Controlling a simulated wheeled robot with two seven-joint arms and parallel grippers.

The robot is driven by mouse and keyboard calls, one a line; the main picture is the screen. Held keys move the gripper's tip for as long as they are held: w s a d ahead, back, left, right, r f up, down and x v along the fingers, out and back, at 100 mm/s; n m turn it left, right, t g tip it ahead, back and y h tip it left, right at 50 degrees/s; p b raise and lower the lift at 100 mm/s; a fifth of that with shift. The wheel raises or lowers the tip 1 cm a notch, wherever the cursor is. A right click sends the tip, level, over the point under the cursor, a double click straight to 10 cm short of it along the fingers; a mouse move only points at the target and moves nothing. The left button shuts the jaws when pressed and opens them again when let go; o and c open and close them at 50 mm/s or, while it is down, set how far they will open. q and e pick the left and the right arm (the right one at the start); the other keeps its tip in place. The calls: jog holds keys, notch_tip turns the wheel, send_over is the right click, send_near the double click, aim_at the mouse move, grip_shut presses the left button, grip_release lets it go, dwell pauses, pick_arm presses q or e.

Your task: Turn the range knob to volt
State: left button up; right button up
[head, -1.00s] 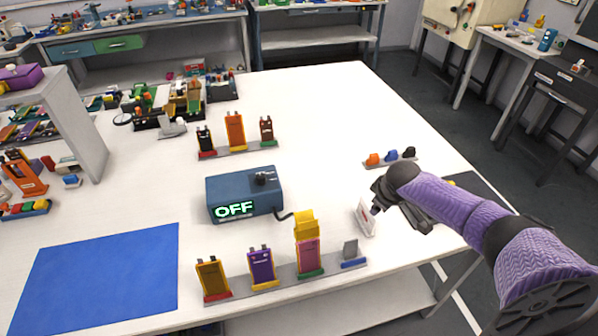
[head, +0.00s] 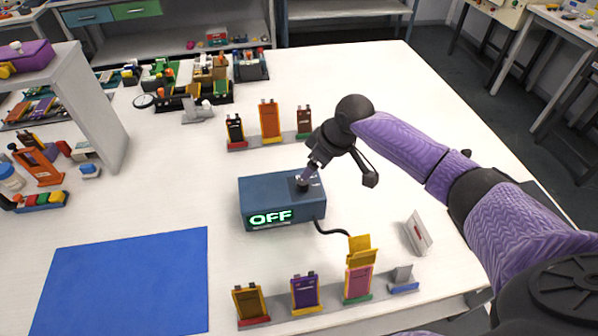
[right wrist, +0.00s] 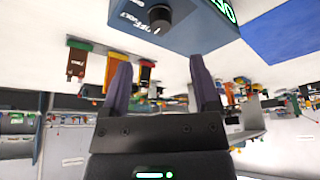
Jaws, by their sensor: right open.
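The blue meter box (head: 265,197) stands on the white table, its green display (head: 270,216) reading OFF. The black range knob (head: 301,183) is on its top at the right side. In the right wrist view the knob (right wrist: 160,17) has white lettering beside it, with OFF and VOLT partly legible. My right gripper (head: 312,170) is over the box at the knob, its tips partly covering it in the head view. In the right wrist view its fingers (right wrist: 161,60) are apart with nothing between them, and the knob shows beyond the tips. My left gripper is not in view.
Pouch cells stand in a front rack (head: 328,298) and a back rack (head: 268,141). A black cable (head: 332,231) runs from the box toward the front rack. A small white tilted card (head: 418,232) stands at right. A blue mat (head: 125,285) lies empty at left.

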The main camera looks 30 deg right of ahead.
aim_at(303, 182)
jog(key=b+x, duration=0.2)
jog(key=x, duration=0.5)
jog(key=shift+s+f+b, duration=0.1)
jog(key=shift+f+b, duration=0.1)
jog(key=shift+b, duration=0.2)
jog(key=shift+a+f, duration=0.15)
jog(key=shift+f, duration=0.05)
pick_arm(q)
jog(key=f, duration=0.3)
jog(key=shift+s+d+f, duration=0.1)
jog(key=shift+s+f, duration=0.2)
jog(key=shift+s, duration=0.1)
pick_arm(e)
jog(key=shift+c, duration=0.6)
grip_shut()
